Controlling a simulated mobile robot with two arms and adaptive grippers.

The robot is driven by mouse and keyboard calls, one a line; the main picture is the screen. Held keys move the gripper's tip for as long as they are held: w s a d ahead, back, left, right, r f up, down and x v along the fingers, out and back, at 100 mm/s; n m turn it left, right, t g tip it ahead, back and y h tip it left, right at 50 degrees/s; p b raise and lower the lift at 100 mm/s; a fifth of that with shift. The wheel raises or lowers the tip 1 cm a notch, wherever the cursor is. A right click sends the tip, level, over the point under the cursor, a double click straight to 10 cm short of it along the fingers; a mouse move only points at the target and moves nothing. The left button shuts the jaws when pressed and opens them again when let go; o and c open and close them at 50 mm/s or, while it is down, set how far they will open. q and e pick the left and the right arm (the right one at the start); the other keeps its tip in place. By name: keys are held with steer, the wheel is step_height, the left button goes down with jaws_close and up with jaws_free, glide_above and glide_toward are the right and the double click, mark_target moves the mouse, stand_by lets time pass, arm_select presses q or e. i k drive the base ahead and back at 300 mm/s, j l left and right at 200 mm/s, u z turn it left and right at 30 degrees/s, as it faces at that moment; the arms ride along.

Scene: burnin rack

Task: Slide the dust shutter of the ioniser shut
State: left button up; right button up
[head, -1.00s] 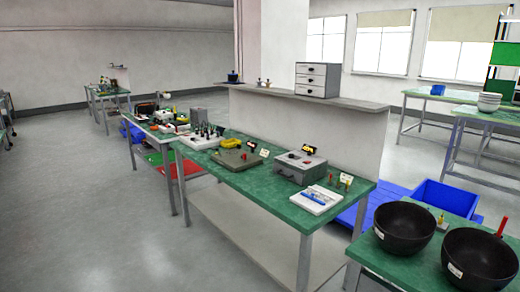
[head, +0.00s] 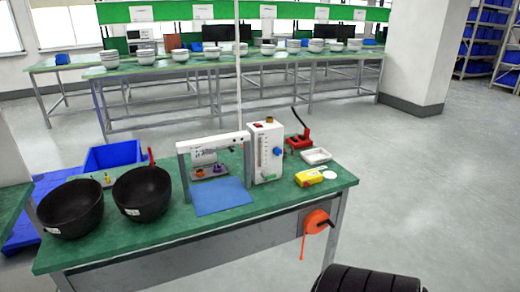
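A white bar on grey uprights (head: 213,142) stands on the green bench; it looks like the ioniser, but I cannot be sure. Its dust shutter cannot be made out at this distance, nor whether it is open or shut. A blue mat (head: 222,197) lies in front of the bar. An orange and a purple small part show under the bar on a grey piece. Neither gripper is in view.
Two black bowls (head: 142,193) stand at the left of the green bench (head: 175,240). A red tool holder (head: 298,142), white tray (head: 316,156) and yellow item (head: 309,178) are at right. Open floor lies right.

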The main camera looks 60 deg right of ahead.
mark_target(230, 148)
steer(key=z, duration=1.6)
